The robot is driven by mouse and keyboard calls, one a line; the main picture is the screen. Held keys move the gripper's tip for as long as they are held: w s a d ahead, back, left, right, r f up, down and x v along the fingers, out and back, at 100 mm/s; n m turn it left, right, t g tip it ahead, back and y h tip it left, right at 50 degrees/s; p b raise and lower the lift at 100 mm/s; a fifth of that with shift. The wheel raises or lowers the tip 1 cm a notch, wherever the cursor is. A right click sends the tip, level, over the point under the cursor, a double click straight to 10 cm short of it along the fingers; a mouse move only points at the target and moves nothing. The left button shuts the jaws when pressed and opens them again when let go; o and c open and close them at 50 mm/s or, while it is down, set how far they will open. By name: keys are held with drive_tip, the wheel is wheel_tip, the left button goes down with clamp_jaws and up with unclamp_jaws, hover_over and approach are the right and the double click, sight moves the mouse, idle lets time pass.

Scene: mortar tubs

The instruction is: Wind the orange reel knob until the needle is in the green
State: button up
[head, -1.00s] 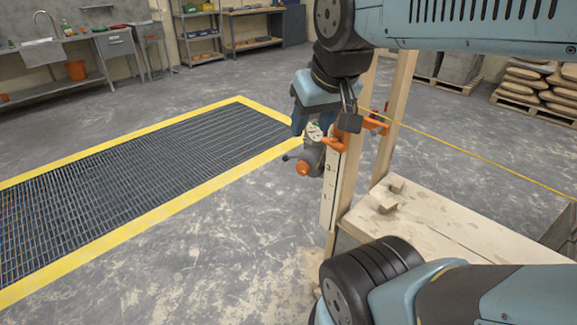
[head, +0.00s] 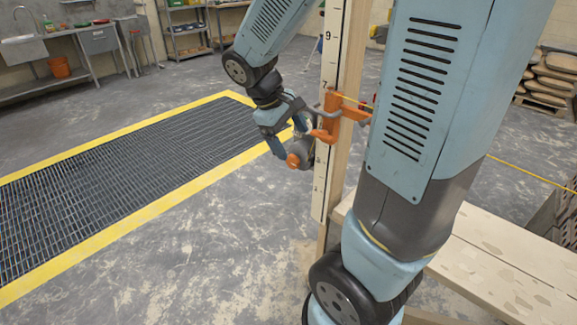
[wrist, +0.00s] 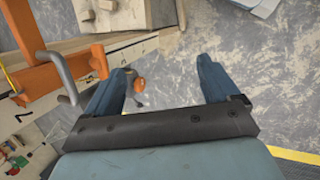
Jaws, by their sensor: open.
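The orange reel knob (head: 293,160) sits on the grey reel (head: 304,150), low on the wooden post at the centre of the head view. My gripper (head: 277,148) is open and beside the reel, on its left, with its blue fingers close to the knob. In the wrist view my gripper (wrist: 165,72) has its two fingers wide apart. A small orange round part (wrist: 139,85), apparently the knob, shows just inside the left finger. Nothing is held. The dial and its needle cannot be read in either view.
An orange clamp (head: 338,116) grips the post (head: 330,185), which carries a number scale. A yellow line (head: 520,170) runs off to the right. A wooden bench (head: 500,275) stands at the right. A yellow-edged floor grating (head: 130,160) lies at the left; the floor in front is clear.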

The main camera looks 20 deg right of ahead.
drive_tip(key=w+f+n+h, duration=0.7)
drive_tip(key=w+f, duration=0.2)
drive_tip(key=f, duration=0.4)
drive_tip(key=n+t+h, duration=0.5)
drive_tip(key=n+t, duration=0.2)
drive_tip(key=n, duration=0.5)
approach(290, 163)
drive_tip(key=x, duration=0.8)
drive_tip(key=shift+d, duration=0.3)
drive_tip(key=c, duration=1.1)
